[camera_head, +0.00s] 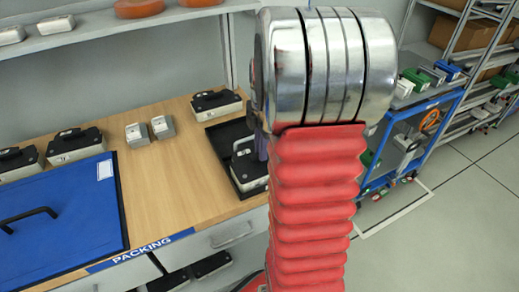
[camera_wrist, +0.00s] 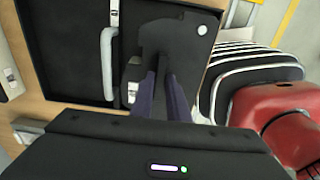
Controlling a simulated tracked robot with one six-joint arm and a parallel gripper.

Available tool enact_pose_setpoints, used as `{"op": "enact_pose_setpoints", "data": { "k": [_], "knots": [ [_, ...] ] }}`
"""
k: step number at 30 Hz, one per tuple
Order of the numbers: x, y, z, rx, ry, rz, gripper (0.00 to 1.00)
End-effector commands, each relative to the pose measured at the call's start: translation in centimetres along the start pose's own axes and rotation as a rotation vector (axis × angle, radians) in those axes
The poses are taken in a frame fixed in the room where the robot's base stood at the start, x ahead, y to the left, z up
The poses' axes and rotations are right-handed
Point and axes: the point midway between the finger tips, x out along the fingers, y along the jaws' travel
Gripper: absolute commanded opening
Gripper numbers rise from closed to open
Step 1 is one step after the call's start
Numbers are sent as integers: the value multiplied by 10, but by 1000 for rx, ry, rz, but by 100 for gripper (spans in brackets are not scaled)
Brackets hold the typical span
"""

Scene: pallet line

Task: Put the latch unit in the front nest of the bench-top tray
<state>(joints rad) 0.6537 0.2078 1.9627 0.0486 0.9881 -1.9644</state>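The latch unit, a grey box with a black top and handle, is at the front end of the black bench-top tray (camera_head: 222,132), partly hidden by my arm. The latch unit (camera_head: 247,174) also shows in the wrist view (camera_wrist: 203,55), beside the bare black part of the tray (camera_wrist: 62,60). My gripper (camera_wrist: 160,75) points down with its two dark fingers closed around the unit's black handle. In the head view the fingers (camera_head: 262,146) are mostly hidden by my arm. I cannot tell whether the unit rests fully on the nest floor.
Another latch unit (camera_head: 215,103) stands behind the tray. A blue panel with a black handle (camera_head: 60,215) covers the bench's left. More units (camera_head: 75,145) and two small grey blocks (camera_head: 150,130) stand at the back. A blue cart (camera_head: 410,130) is right of the bench.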

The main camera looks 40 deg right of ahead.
Motion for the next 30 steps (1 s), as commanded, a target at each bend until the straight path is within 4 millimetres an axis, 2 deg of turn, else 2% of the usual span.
{"op": "enact_pose_setpoints", "data": {
  "k": [6, 17, 23, 30],
  "knots": [
    [0, 0, 0, 0, 0, 0, 30],
    [-4, 0, 0, 0, -1, 2, 31],
    [-24, 1, 0, 0, -1, 3, 31],
    [-65, 1, 0, 0, -2, 4, 31]
  ]
}}
